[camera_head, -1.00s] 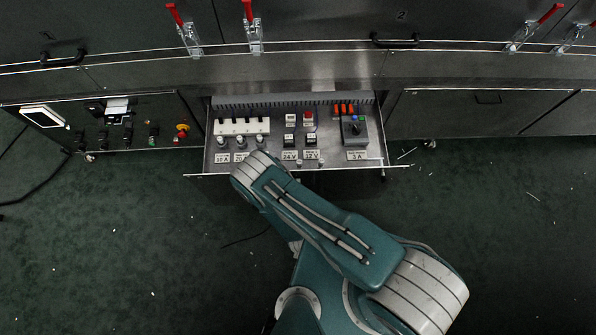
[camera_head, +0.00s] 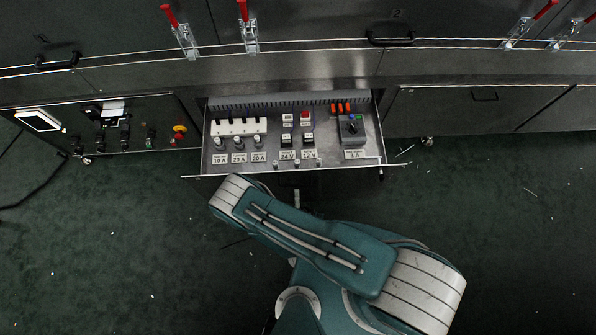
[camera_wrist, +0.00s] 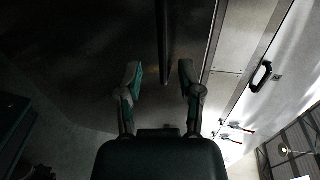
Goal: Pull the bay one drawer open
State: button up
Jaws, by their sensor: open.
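The drawer (camera_head: 330,165) stands pulled out from the cabinet in the head view, its inside facing up. In it are fuses, switches and a grey block with labels such as 20 A and 24 V. My gripper (camera_wrist: 160,74) is open in the wrist view, with one finger on each side. A dark bar (camera_wrist: 166,38), which looks like the drawer's handle, runs between and beyond the fingertips, and I see no finger closed on it. In the head view my arm hides most of the gripper, just in front of the drawer.
A control panel (camera_head: 125,128) with knobs and a yellow-red button is left of the drawer. A closed drawer front (camera_head: 480,110) is on the right. Red-handled clamps (camera_head: 247,30) line the cabinet above. The green floor (camera_head: 120,240) in front is mostly clear, with small scraps.

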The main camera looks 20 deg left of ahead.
jog(key=v, duration=0.7)
jog(key=shift+s, duration=0.15)
dwell(0.5)
